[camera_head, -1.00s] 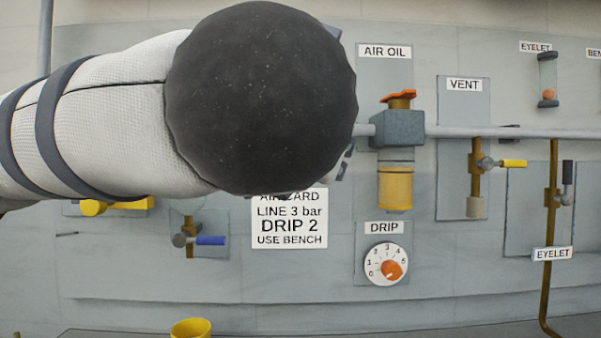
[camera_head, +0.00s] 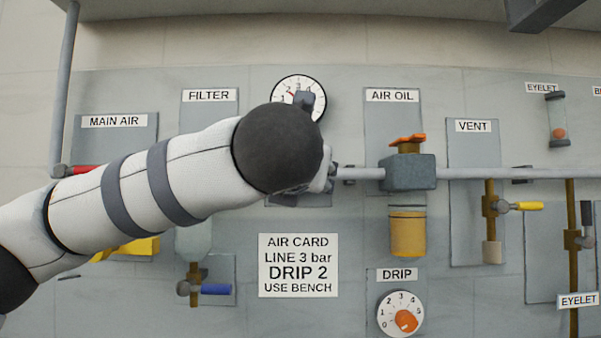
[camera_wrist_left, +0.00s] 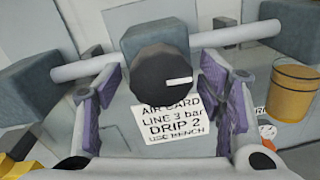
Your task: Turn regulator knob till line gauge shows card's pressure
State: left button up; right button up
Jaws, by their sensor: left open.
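The regulator knob (camera_wrist_left: 160,88) is dark and round with a white mark, under a grey block in the left wrist view. My left gripper (camera_wrist_left: 163,98) is open, its purple-padded fingers on either side of the knob; contact cannot be told. In the head view my arm hides the knob and most of this gripper. The line gauge (camera_head: 312,88) is a white dial at top centre, partly covered by a grey block; a red needle shows near 2, but I cannot read it exactly. The card (camera_head: 298,265) reads LINE 3 bar, DRIP 2; it also shows in the wrist view (camera_wrist_left: 168,122). My right gripper is not in view.
A grey pipe (camera_head: 480,173) runs right to the air oil unit (camera_head: 407,172) with its yellow bowl (camera_head: 408,232). The DRIP dial (camera_head: 390,310) has an orange knob. The yellow-handled vent valve (camera_head: 525,206) is farther right. A blue-handled valve (camera_head: 215,289) is lower left.

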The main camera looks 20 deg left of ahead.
pick_arm(q)
jog(key=shift+c, duration=0.4)
jog(key=c, duration=1.1)
jog(key=shift+o, duration=0.2)
jog(key=shift+m, duration=0.3)
jog(key=m, duration=0.4)
jog(key=shift+r+m, duration=0.1)
jog(key=shift+m, duration=0.2)
jog(key=shift+m+g, duration=0.3)
jog(key=shift+m, duration=1.8)
